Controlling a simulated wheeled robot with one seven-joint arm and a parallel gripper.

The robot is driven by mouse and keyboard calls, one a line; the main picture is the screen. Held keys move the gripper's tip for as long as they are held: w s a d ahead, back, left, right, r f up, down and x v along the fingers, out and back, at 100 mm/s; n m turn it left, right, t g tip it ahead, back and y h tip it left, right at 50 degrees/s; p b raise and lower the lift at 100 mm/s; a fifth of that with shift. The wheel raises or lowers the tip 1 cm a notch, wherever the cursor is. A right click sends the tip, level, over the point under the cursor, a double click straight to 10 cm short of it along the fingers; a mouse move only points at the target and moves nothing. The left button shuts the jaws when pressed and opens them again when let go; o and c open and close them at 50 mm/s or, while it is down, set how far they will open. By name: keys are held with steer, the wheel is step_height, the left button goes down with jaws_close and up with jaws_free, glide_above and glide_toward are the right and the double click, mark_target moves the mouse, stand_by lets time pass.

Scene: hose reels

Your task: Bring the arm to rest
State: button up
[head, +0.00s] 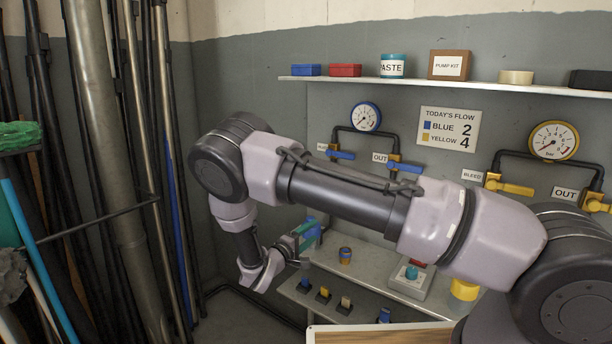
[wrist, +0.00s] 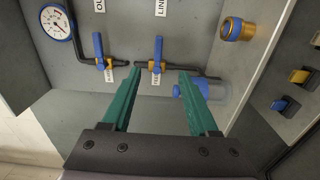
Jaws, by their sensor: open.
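My arm stretches across the middle of the head view, from the lower right to the left, with its elbow raised and its forearm bent down. My gripper (head: 306,236) hangs at the lower middle, in front of the grey panel and above the lower shelf. In the wrist view its two green fingers (wrist: 160,75) stand apart, and I see nothing held between them. A blue-handled valve (wrist: 157,53) shows beyond the fingertips. A blue-capped clear part (wrist: 196,92) shows partly behind the right finger. I cannot tell whether the fingers touch anything.
Blue valves (head: 341,155) and a blue-rimmed gauge (head: 365,117) are on the panel behind my arm. Yellow valves (head: 515,188) are at the right. A blue-and-brass fitting (head: 345,255) stands on the counter. Pipes (head: 108,150) lean at the left. A shelf (head: 440,84) runs above.

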steer(key=s+d+r+m+g+y, duration=0.1)
steer(key=s+d+r+m+g, duration=0.2)
steer(key=d+r, duration=0.35)
steer(key=s+d+r+m+g+y, duration=0.1)
steer(key=s+d+r+m+g, duration=0.1)
steer(key=d+r+m+g, duration=0.35)
steer(key=s+d+r+m+g, duration=0.2)
steer(key=d+r+g, duration=0.3)
steer(key=d+r, duration=0.25)
steer(key=s+d+r+m+t+y, duration=0.2)
steer(key=s+r+y, duration=0.3)
steer(key=s+r, duration=0.5)
steer(key=s+d+r+m+t+y, duration=0.2)
steer(key=s+r+t+y, duration=0.2)
steer(key=s+r, duration=0.6)
steer(key=shift+r+y, duration=0.7)
steer(key=shift+y, duration=0.1)
steer(key=shift+d, duration=0.1)
